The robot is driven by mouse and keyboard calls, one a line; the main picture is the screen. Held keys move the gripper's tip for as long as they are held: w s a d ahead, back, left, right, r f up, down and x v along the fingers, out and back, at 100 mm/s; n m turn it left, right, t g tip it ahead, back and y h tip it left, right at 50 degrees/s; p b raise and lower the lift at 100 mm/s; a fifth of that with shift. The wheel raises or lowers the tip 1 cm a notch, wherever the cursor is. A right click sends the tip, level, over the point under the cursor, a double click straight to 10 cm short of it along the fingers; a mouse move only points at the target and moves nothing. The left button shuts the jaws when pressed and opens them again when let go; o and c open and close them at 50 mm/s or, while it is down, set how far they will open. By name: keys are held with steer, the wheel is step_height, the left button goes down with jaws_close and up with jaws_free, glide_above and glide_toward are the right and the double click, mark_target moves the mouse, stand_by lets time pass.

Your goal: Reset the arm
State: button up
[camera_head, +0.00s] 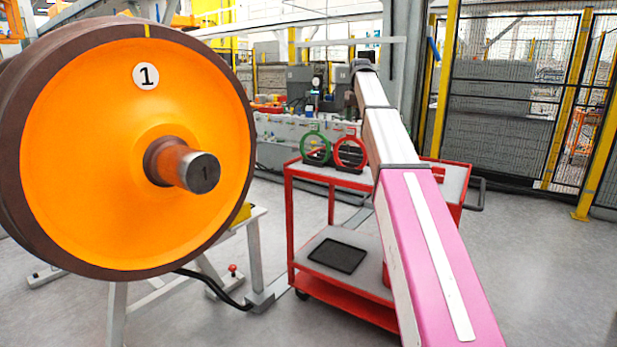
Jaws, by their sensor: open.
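My arm (430,250), pink and white, reaches from the lower right up and away to a dark end (363,66) near the top middle. It passes in front of the red cart (365,308). No gripper fingers can be made out at the far end of the arm. Nothing is seen held there.
A large orange wheel (90,150) marked 1, with a protruding axle end (200,172), fills the left on a stand. Green (316,148) and red (351,152) rings stand on the cart; a black tray (338,255) lies on its lower shelf. Yellow-posted fencing (557,110) stands right. Floor at right is clear.

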steer(key=s+f+m, duration=0.5)
steer(key=f, duration=0.7)
steer(key=s+f+m, duration=0.4)
steer(key=f, duration=0.7)
steer(key=s+f+m, duration=0.5)
steer(key=f, duration=0.7)
steer(key=s+f+m, duration=1.4)
steer(key=s+f, duration=0.7)
steer(key=s, duration=0.2)
